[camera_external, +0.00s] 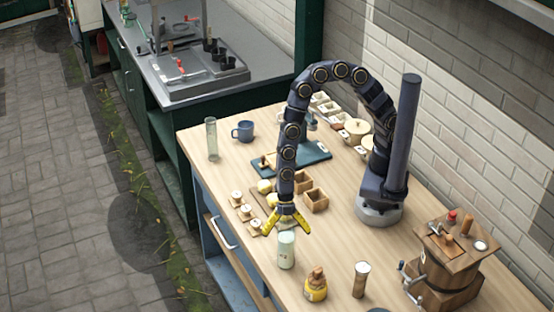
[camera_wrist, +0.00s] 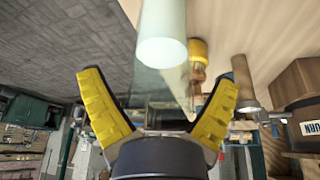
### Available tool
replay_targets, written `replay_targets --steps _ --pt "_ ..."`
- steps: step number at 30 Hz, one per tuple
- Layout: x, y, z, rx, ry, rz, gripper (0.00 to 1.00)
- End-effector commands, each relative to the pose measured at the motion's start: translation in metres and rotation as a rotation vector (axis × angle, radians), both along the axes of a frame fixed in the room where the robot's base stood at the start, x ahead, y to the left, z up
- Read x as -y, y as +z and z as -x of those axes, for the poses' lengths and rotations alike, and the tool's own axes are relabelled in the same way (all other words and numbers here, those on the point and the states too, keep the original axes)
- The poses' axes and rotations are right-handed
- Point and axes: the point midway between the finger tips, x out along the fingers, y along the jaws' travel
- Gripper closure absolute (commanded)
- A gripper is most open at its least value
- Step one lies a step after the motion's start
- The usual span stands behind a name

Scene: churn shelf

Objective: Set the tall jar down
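A tall glass jar (camera_external: 286,252) with pale, milky contents is upright near the table's front edge, apparently standing on the top. My gripper (camera_external: 288,222) points down just above and behind it in the external view, with its yellow fingers spread. In the wrist view the jar's pale contents (camera_wrist: 162,45) show beyond the fingers, and its clear upper part appears to reach toward my gripper (camera_wrist: 160,108). Gaps show between the glass and both fingers, so no grip is visible. Whether the glass sits between the fingertips or just past them is hard to tell.
A yellow-based bottle (camera_external: 316,288) and a cylinder with a pale top (camera_external: 361,279) stand right of the jar. A wooden churn box (camera_external: 440,280) is at the right. Small wooden boxes (camera_external: 315,201) are behind. A clear tall glass (camera_external: 211,140) and blue mug (camera_external: 243,131) stand far left.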

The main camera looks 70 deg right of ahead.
Motion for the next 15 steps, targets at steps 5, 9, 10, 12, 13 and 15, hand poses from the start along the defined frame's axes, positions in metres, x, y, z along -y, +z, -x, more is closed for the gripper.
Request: replay_targets --steps 5,9,10,12,13,15 --pt "0.000 0.002 0.000 0.000 0.001 0.000 0.10" --pt "0.004 0.016 -0.003 0.004 -0.002 -0.004 0.10" --pt "0.006 0.021 -0.005 0.006 -0.003 -0.006 0.10" --pt "0.011 0.033 -0.006 0.006 -0.002 -0.004 0.10" --pt "0.013 0.039 -0.007 0.004 -0.002 -0.004 0.10" --pt "0.019 0.054 -0.010 0.008 -0.003 -0.006 0.10"
